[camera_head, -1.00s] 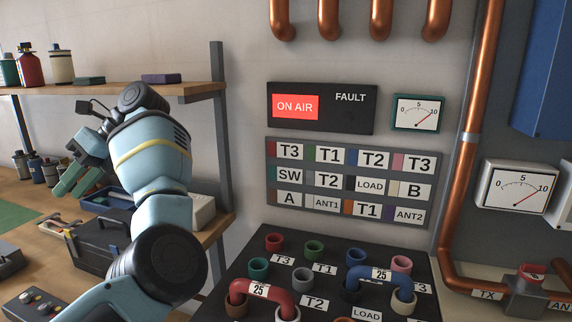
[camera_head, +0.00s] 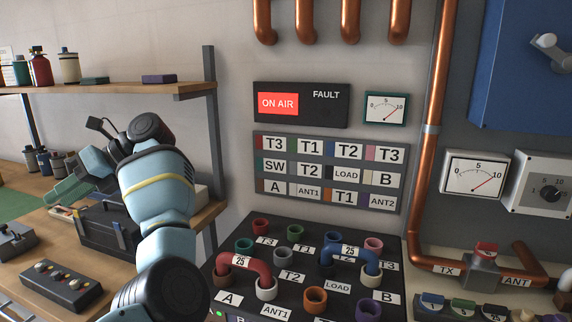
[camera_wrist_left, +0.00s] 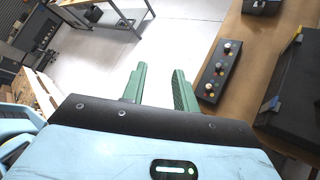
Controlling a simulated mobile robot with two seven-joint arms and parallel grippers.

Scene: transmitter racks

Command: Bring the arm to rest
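My left arm comes in from the lower left in the head view, folded in front of the bench. My left gripper (camera_head: 66,192) shows there as green fingers near the bench's black box. In the left wrist view the left gripper's two green fingers (camera_wrist_left: 160,88) stand apart with nothing between them, over a pale floor beside the bench edge. My right gripper is not in view.
A dark patch panel (camera_head: 265,240) with coloured sockets and a red and a blue U-link stands right of the arm. A black toolbox (camera_head: 110,228) and a button box (camera_head: 62,286) lie on the wooden bench, also seen in the wrist view (camera_wrist_left: 250,60). A shelf (camera_head: 170,92) is above.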

